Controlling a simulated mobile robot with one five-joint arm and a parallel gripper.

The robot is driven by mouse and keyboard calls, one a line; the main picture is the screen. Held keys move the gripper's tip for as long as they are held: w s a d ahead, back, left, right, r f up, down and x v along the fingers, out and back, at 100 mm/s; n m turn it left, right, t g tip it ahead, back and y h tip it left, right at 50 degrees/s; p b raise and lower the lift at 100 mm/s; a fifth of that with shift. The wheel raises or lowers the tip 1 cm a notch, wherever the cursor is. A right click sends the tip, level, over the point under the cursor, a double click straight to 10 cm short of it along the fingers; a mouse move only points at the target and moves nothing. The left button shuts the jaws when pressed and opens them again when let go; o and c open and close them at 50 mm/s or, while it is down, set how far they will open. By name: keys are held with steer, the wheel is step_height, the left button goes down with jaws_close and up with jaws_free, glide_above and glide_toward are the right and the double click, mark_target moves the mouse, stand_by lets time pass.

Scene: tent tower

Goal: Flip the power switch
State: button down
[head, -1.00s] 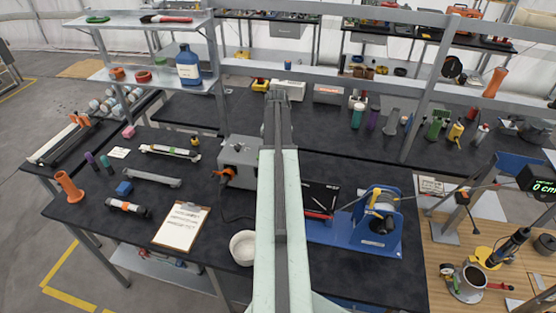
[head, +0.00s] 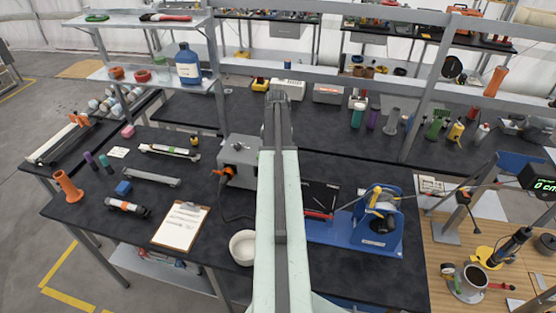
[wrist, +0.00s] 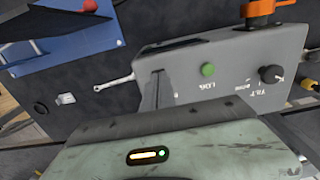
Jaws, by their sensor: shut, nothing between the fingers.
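A grey metal control box (head: 238,154) stands on the black bench, left of my arm in the head view. In the wrist view the box (wrist: 225,62) shows a green button (wrist: 208,70), a black knob (wrist: 271,74) and an orange part (wrist: 268,12) at its top edge. My gripper (wrist: 154,90) is shut and empty, in front of the box face, right of the lever. Whether it touches the box I cannot tell. My arm hides the gripper in the head view.
A blue machine with a spool (head: 378,222) stands right of my arm. A shelf post (head: 430,85) rises behind. A cable lies below the grey box.

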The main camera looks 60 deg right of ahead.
steer(key=shift+f+b, duration=0.5)
steer(key=shift+f, duration=0.05)
step_height(320, 180, up, 7)
steer(key=p, duration=0.7)
stand_by(0.5)
